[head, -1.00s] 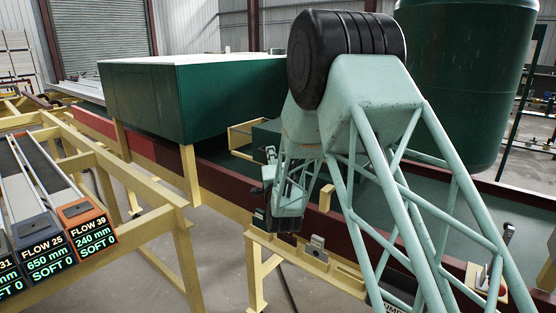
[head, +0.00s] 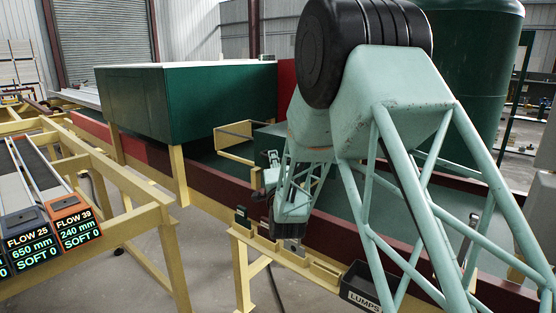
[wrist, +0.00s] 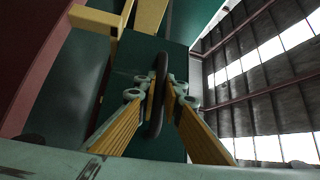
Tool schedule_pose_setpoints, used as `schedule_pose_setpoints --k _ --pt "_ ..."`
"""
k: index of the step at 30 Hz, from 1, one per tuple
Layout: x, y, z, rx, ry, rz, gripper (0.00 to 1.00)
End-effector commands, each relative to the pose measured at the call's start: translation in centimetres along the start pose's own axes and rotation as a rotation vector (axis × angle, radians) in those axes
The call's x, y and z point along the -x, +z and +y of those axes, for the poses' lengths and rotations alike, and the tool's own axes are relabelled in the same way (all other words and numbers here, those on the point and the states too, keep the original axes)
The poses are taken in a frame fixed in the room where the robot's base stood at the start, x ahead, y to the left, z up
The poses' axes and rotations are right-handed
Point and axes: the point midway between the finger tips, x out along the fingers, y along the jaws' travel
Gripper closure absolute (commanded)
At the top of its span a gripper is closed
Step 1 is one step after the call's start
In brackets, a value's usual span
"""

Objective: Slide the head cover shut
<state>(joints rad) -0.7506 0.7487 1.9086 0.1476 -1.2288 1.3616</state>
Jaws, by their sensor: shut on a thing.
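My gripper (wrist: 161,92) is shut on a dark, rounded bar-like handle (wrist: 163,62) in the wrist view, one yellow-padded finger on each side. The handle stands in front of a dark green panel (wrist: 128,62), which looks like the head cover. In the head view a small green box (head: 268,138) shows just behind my arm's end, probably the same cover. My arm hides much of it, and the grip is not clear there.
A large green housing (head: 190,105) stands on yellow legs at the left. A yellow frame (head: 228,146) lies between it and the small box. A black LUMPS bin (head: 362,290) and a yellow ledge (head: 312,267) are in front. A green tank (head: 478,90) stands behind right.

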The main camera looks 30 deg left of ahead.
Motion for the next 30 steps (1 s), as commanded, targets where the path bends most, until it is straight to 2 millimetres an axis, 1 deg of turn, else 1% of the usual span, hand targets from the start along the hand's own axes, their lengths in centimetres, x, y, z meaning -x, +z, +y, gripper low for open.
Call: schedule_pose_setpoints --k 1,2,6,20,26,30 --pt "-0.1 -0.1 0.0 0.0 -0.001 0.002 1.0" --pt "-0.1 -0.1 -0.1 0.0 -0.001 0.002 0.91" --pt "-0.1 -0.1 -0.1 0.0 -0.001 0.002 0.79" --pt "0.3 -0.1 -0.1 0.0 -0.001 0.001 0.79" --pt "1.6 0.0 -0.1 0.0 0.0 0.0 0.79" --pt "3.1 0.0 0.0 0.0 0.001 0.0 0.79"
